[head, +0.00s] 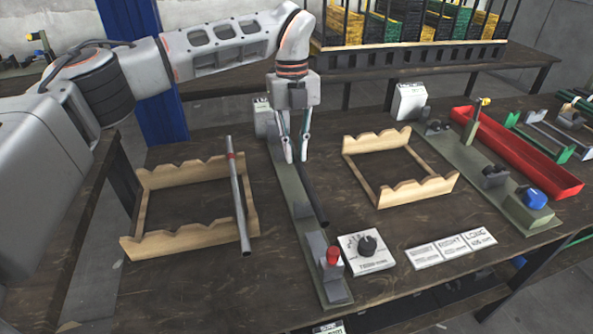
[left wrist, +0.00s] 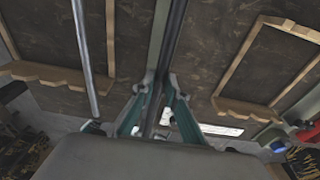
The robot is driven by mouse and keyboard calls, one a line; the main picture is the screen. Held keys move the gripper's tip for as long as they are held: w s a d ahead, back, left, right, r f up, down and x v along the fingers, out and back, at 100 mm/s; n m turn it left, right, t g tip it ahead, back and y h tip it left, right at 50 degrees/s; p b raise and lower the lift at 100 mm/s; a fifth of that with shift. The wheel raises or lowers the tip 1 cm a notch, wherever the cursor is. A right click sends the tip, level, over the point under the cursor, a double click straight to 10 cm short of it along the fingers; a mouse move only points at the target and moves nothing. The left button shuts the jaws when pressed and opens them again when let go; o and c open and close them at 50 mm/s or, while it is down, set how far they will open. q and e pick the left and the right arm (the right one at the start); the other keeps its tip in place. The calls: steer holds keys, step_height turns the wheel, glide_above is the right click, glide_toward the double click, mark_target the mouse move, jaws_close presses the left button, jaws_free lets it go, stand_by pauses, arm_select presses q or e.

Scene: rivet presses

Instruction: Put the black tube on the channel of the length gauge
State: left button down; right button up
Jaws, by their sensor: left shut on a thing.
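The black tube (head: 314,203) is held in my left gripper (head: 297,160), whose fingers point down and close around it. The tube runs along the length gauge (head: 300,212), a long green base with grey blocks and a red knob (head: 332,257) at its near end. The tube's near end lies over the gauge's right edge in the head view. I cannot tell whether it touches the channel. In the left wrist view the tube (left wrist: 173,42) passes between the fingertips (left wrist: 155,100), along the green base. My right gripper is not in view.
A grey tube with a red band (head: 240,205) lies on the left wooden rack (head: 185,238).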

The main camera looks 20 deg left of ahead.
arm_select(q)
step_height(320, 180, down, 2)
steer(key=shift+f, duration=0.1)
step_height(320, 180, down, 4)
steer(key=shift+r+b, duration=0.25)
steer(key=shift+b, duration=0.2)
steer(key=shift+f, duration=0.3)
steer(key=shift+r, duration=0.15)
steer(key=c, duration=2)
jaws_free()
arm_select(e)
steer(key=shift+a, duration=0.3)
